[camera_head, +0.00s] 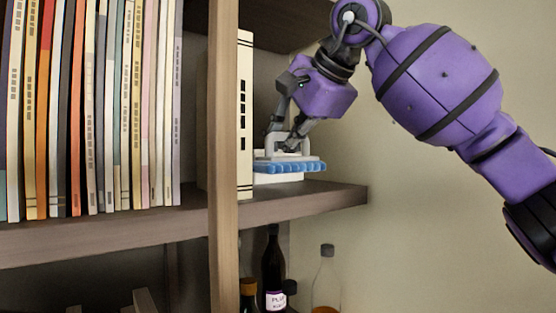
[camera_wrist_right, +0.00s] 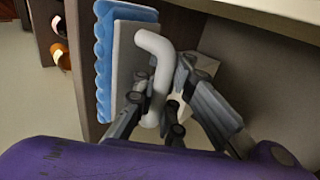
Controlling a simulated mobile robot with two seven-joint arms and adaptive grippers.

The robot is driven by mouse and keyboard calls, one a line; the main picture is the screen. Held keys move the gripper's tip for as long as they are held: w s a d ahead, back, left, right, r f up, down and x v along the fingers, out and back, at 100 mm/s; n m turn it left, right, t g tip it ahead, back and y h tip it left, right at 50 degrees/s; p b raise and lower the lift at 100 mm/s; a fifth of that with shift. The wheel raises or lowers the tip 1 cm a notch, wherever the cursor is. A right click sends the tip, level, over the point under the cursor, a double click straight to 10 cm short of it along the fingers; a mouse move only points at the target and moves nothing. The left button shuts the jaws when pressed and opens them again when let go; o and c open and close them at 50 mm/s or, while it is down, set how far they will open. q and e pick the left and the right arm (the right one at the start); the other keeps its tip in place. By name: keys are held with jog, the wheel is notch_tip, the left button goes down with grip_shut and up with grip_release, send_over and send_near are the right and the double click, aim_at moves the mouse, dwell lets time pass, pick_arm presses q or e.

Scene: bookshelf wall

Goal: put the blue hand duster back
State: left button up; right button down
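The blue hand duster has blue bristles (camera_head: 290,168), a grey-white plate and a white bent handle. It is at the right end of the shelf board, level, above a low white item (camera_head: 278,179); I cannot tell whether they touch. In the right wrist view its blue bristles (camera_wrist_right: 104,60) are at the left and the white handle (camera_wrist_right: 152,45) rises in the middle. My right gripper (camera_head: 287,135) reaches down from above, and its fingers (camera_wrist_right: 162,95) are shut around the handle. My left gripper is not in view.
An upright cream book (camera_head: 245,115) stands just left of the duster by the wooden divider (camera_head: 222,150). Several books (camera_head: 90,110) fill the left bay. Bottles (camera_head: 273,270) stand below the shelf board (camera_head: 310,198). Right of the shelf is open space before the wall.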

jog(key=shift+w+a, duration=0.6)
jog(key=shift+w, duration=0.15)
notch_tip(320, 180, down, 3)
jog(key=shift+r+p, duration=0.2)
jog(key=shift+p, duration=0.1)
jog(key=shift+d+f, duration=0.1)
jog(key=shift+f, duration=0.35)
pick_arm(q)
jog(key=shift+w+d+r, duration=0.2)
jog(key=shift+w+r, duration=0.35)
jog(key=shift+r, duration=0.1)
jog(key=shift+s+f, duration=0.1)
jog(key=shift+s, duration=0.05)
pick_arm(e)
jog(key=c, duration=2.5)
grip_release()
jog(key=shift+f, duration=0.2)
jog(key=shift+c, duration=0.2)
jog(key=o, duration=0.7)
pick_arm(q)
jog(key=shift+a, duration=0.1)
